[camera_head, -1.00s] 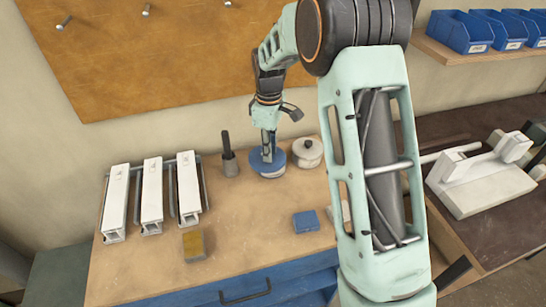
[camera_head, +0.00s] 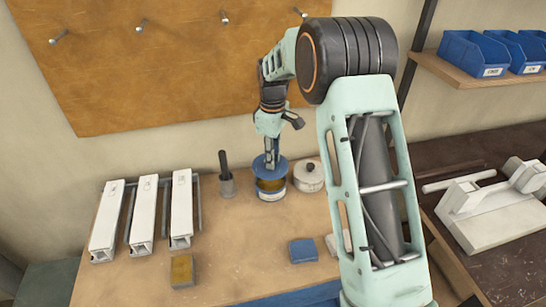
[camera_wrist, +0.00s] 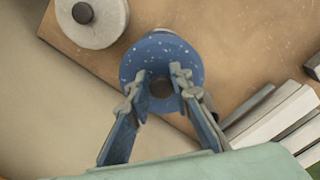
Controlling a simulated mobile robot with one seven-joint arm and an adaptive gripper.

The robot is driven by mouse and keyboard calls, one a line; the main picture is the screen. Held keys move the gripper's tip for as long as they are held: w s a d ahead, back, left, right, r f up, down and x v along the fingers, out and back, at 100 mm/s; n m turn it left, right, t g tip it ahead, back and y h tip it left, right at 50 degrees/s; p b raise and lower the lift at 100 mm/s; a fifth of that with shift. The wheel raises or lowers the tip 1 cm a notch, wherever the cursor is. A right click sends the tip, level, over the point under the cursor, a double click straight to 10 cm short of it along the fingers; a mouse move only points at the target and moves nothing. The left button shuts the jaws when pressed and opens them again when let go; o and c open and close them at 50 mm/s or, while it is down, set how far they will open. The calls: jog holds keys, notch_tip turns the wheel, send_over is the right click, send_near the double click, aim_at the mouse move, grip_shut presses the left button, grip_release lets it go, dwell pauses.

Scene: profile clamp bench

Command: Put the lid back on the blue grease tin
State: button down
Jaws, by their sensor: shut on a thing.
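My gripper (camera_head: 271,160) is shut on the blue lid (camera_head: 267,168), held level at its middle. In the wrist view the lid (camera_wrist: 160,46) is a speckled blue disc with a brownish round middle between my fingers (camera_wrist: 163,82). It hides most of what is beneath it.
A white lidded pot (camera_head: 309,178) stands close right of the tin. A grey holder with a dark handle (camera_head: 226,180) stands to its left. White profiles (camera_head: 143,215), a yellow-topped block (camera_head: 182,270) and a blue block (camera_head: 302,250) lie nearer. The bench between is clear.

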jog(key=shift+f+b, duration=1.5)
jog(key=shift+f, duration=1.2)
jog(key=shift+f, duration=0.15)
jog(key=c, duration=1.7)
grip_release()
jog(key=shift+o, duration=0.5)
jog(key=o, duration=0.4)
